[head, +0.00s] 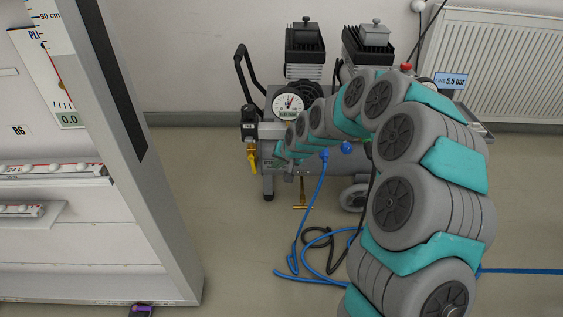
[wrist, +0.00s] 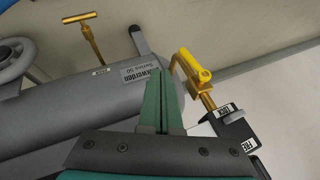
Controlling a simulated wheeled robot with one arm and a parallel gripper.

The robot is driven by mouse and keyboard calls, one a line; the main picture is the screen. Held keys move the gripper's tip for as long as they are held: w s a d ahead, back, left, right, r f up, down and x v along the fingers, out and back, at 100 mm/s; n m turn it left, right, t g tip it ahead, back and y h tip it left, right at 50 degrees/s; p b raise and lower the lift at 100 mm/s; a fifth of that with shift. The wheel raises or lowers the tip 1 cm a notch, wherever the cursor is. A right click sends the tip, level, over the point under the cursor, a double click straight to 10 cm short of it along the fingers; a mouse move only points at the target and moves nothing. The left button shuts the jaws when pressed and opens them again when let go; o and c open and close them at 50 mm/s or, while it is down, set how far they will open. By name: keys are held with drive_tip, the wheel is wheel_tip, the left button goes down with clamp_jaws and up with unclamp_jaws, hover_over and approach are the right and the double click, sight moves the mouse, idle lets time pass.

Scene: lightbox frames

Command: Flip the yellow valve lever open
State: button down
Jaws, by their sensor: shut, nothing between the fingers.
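The yellow valve lever (head: 253,162) hangs downward from a brass fitting under a black-and-grey block at the compressor's left side in the head view. In the wrist view the yellow lever (wrist: 192,66) is just right of the fingers, on a brass pipe (wrist: 207,100) leading to a black block with labels. My gripper (wrist: 160,76) has green fingers pressed together with nothing between them. Its tips are beside the lever, with a visible gap in the picture; the depth between them is hard to tell.
The compressor tank (wrist: 85,115) fills the left of the wrist view, with a brass T-shaped drain handle (wrist: 90,35) beyond. A pressure gauge (head: 288,103) sits above the tank. Blue hose (head: 311,220) and black cable lie on the floor. A white panel cabinet (head: 75,235) stands left.

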sight(253, 164)
drive_tip(key=w+a+f, duration=0.3)
drive_tip(key=a+f, duration=0.1)
drive_tip(key=a, duration=0.1)
drive_tip(key=shift+w+a+f+b, duration=0.15)
drive_tip(key=shift+w+f+b, duration=0.05)
drive_tip(key=shift+b, duration=0.1)
drive_tip(key=shift+w+a+f, duration=0.1)
drive_tip(key=shift+a+f, duration=0.2)
drive_tip(key=shift+a, duration=0.25)
drive_tip(key=shift+d, duration=0.1)
